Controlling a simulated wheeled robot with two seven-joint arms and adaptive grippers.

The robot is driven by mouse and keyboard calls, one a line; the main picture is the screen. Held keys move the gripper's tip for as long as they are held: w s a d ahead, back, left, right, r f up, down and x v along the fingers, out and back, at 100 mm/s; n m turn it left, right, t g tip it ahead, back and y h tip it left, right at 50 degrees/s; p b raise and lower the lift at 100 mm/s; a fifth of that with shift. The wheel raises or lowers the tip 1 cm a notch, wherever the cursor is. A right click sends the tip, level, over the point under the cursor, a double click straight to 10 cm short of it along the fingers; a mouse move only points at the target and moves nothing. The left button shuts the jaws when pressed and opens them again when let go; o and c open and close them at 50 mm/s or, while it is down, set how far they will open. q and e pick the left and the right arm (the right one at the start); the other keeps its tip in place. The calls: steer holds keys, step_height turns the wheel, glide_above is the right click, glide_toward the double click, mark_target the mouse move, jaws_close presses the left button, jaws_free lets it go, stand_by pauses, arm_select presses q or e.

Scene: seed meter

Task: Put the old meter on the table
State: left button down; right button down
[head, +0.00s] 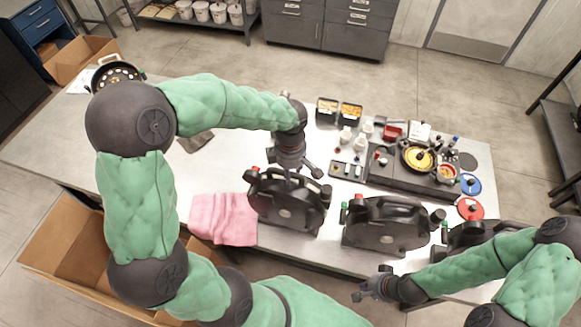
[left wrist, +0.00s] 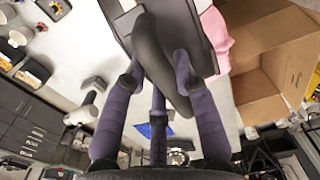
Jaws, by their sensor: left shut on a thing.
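My left gripper (head: 287,172) is shut on the top handle of a black seed meter (head: 286,208) with a red knob at its upper left. The meter is upright over the table's front part; I cannot tell whether its base touches the tabletop. In the left wrist view the fingers (left wrist: 158,75) close around the dark handle. A similar black meter (head: 385,232) with green and red caps stands to its right, and another (head: 470,238) is partly hidden by my right arm. No label shows which is old. My right gripper (head: 369,286) is empty in front of the table and looks open.
The table (head: 165,165) has bare room at left. A pink cloth (head: 222,218) lies beside the held meter. A cardboard box (head: 60,235) stands below the front edge. A black tray base (head: 385,178) with discs and small parts is behind the meters. A round part (head: 115,72) sits far left.

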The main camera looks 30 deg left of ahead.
arm_select(q)
steer(key=shift+w+r, duration=0.1)
steer(key=c, duration=1)
jaws_free()
step_height(320, 180, up, 12)
steer(key=shift+b, duration=0.7)
